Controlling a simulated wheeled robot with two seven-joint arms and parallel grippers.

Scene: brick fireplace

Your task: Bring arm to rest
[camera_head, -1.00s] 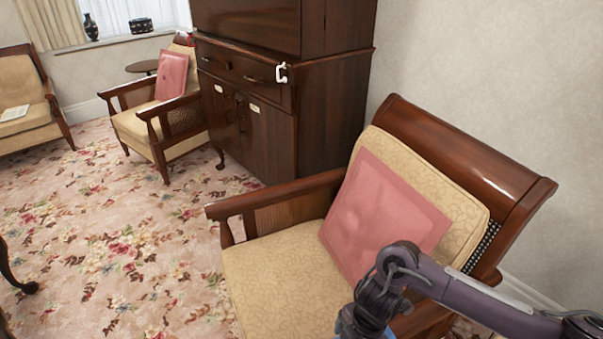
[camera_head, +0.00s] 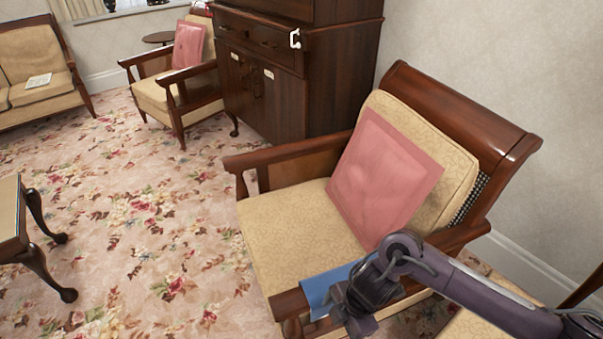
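My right arm comes in from the lower right of the head view. Its gripper (camera_head: 350,312) hangs just over the near armrest of the large armchair (camera_head: 290,222). A flat blue thing (camera_head: 325,286), perhaps a book, shows at that armrest, right beside the gripper and partly hidden by it. I cannot tell whether they touch, or whether the fingers are open or shut. My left arm and gripper are not in view.
A pink cushion (camera_head: 384,180) leans on the armchair's backrest. A dark wooden cabinet (camera_head: 290,105) stands behind it. A small table (camera_head: 12,215) is at the left edge. Another armchair (camera_head: 160,92) and a sofa (camera_head: 30,55) stand further back. The flowered carpet (camera_head: 130,190) between them is open.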

